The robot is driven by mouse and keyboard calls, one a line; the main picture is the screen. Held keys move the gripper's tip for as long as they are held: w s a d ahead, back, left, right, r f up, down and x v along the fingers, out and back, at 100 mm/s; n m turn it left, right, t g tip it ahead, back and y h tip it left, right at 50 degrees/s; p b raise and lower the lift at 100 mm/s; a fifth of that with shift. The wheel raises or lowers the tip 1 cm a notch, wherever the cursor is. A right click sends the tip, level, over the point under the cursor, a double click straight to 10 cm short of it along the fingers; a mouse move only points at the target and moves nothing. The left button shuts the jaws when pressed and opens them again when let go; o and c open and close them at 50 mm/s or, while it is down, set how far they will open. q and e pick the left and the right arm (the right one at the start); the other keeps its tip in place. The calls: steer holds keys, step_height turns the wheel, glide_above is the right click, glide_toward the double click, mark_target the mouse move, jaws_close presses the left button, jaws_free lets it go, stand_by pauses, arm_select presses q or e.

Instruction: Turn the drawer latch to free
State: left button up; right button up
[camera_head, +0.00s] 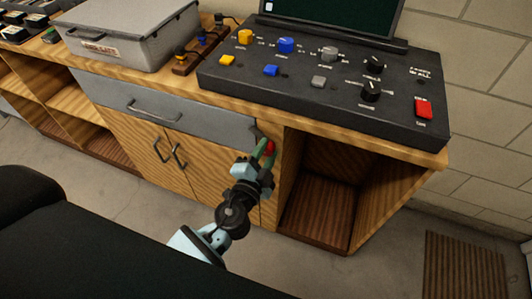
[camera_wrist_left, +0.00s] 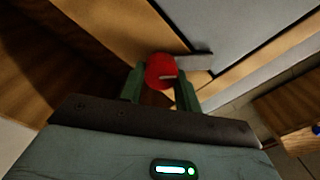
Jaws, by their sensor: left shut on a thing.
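The drawer latch has a round red knob (camera_wrist_left: 160,72), which also shows in the head view (camera_head: 270,146). A grey bar (camera_wrist_left: 194,62) reaches from the knob over the edge of the grey drawer front (camera_wrist_left: 225,25). In the head view the drawer (camera_head: 165,106) is closed under the counter, with a metal handle. My left gripper (camera_head: 265,151) is at the right end of the drawer. Its green fingers (camera_wrist_left: 159,88) are shut on the red knob, one on each side. My right gripper is not in view.
A black control panel (camera_head: 330,75) with knobs and buttons stands on the counter above the latch. A grey case (camera_head: 130,35) stands at the left. Cabinet doors (camera_head: 160,155) lie below the drawer, and an open shelf space (camera_head: 320,200) lies right of my gripper.

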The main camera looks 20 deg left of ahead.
arm_select(q)
steer(key=m, duration=0.4)
steer(key=shift+f+m, duration=0.1)
steer(key=shift+m, duration=0.2)
steer(key=m, duration=0.5)
steer(key=shift+f, duration=0.1)
steer(key=shift+m, duration=0.4)
steer(key=o, duration=1)
